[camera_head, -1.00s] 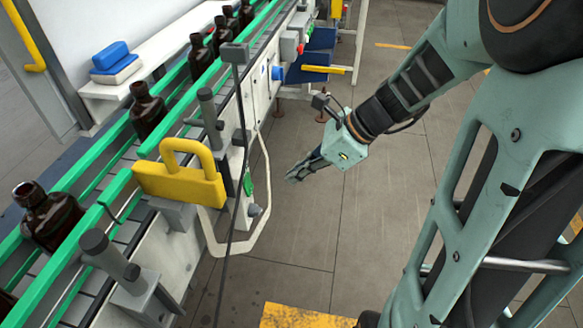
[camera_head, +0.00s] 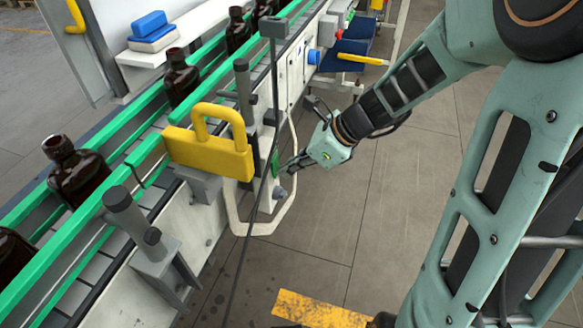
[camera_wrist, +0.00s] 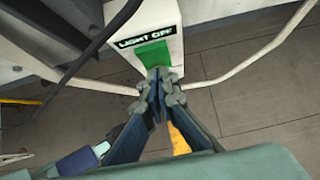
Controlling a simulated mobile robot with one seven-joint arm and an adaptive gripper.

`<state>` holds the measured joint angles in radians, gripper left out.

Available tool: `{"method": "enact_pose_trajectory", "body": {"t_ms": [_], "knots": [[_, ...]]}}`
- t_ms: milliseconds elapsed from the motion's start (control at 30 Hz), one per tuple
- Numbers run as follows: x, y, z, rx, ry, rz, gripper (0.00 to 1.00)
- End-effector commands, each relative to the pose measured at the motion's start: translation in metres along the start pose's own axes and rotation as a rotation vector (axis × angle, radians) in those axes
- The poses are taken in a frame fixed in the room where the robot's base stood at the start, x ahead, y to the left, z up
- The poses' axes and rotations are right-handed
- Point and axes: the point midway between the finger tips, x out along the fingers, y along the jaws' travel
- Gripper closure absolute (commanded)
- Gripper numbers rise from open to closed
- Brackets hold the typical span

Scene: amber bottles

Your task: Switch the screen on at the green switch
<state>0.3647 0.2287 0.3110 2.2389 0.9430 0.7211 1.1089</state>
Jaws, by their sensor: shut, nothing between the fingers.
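The green switch (camera_wrist: 153,55) is on the end of a white box (camera_wrist: 150,18) under a dark label reading "LIGHT OFF". In the head view the green switch (camera_head: 275,160) shows as a small green patch on the conveyor's side. My gripper (camera_wrist: 160,76) is shut and empty. Its fingertips lie over the lower part of the switch in the wrist view; I cannot tell whether they touch it. In the head view my gripper (camera_head: 286,167) reaches the switch from the right. I cannot make out a screen in either view.
A yellow padlock-shaped block (camera_head: 210,153) stands at the conveyor's near side. Amber bottles (camera_head: 78,175) stand between green rails (camera_head: 62,250). A white bent tube (camera_head: 265,228) loops below the switch, and a dark pole (camera_head: 262,195) rises close by. The floor to the right is open.

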Motion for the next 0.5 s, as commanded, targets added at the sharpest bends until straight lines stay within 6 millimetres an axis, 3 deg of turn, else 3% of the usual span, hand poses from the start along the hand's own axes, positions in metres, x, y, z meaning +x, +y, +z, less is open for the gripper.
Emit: {"method": "enact_pose_trajectory", "body": {"t_ms": [500], "knots": [[0.0039, 0.0001, 0.0038, 0.0, -0.001, 0.001, 1.0]]}}
